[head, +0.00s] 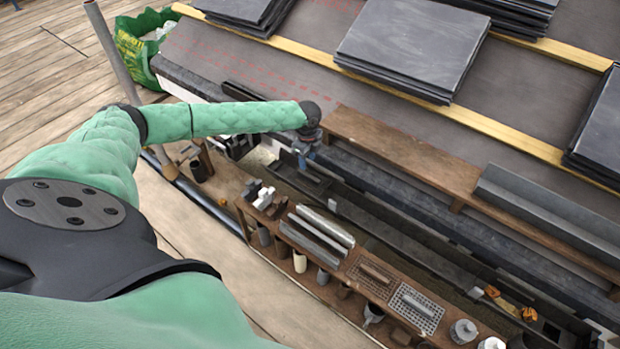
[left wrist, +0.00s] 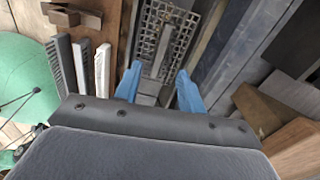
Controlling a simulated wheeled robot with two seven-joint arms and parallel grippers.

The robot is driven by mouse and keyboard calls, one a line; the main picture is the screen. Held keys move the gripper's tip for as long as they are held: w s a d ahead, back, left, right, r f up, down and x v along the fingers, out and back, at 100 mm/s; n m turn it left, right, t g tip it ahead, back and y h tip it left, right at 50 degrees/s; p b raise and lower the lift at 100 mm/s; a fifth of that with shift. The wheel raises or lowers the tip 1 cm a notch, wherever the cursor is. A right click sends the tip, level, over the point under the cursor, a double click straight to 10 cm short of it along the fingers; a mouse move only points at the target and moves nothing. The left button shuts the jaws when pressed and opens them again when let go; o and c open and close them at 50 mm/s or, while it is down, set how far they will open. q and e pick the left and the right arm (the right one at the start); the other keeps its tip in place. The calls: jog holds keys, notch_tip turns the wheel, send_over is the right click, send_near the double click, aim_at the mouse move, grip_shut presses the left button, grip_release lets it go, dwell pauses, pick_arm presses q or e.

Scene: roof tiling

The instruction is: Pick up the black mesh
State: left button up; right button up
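My left gripper (head: 303,152) reaches over the near end of the long gutter trough, its blue fingers pointing down. In the left wrist view its fingers (left wrist: 157,88) are spread apart with nothing held between them. A dark mesh grating (left wrist: 168,25) lies beyond the fingertips there, with a pale bar along its middle. In the head view, a brown-framed dark mesh panel (head: 371,276) and a lighter grey mesh panel (head: 415,307) lie on the narrow wooden shelf, apart from the gripper. I cannot tell which of these is the black mesh. My right gripper is not in view.
The wooden shelf also holds grey and white strips (head: 318,236) and several small pots. A wooden plank (head: 400,148) runs along the roof edge. Slate stacks (head: 412,42) lie on the roof battens. A green bag (head: 140,45) stands at the back left.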

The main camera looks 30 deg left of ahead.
aim_at(309, 175)
pick_arm(q)
jog(key=shift+w+d+f+m, duration=0.1)
jog(key=shift+f+m, duration=0.15)
jog(key=shift+m, duration=0.15)
jog(key=shift+d+f+b, duration=0.1)
jog(key=shift+f+b, duration=0.2)
jog(key=shift+f, duration=3.45)
jog(key=shift+c, duration=0.2)
grip_shut()
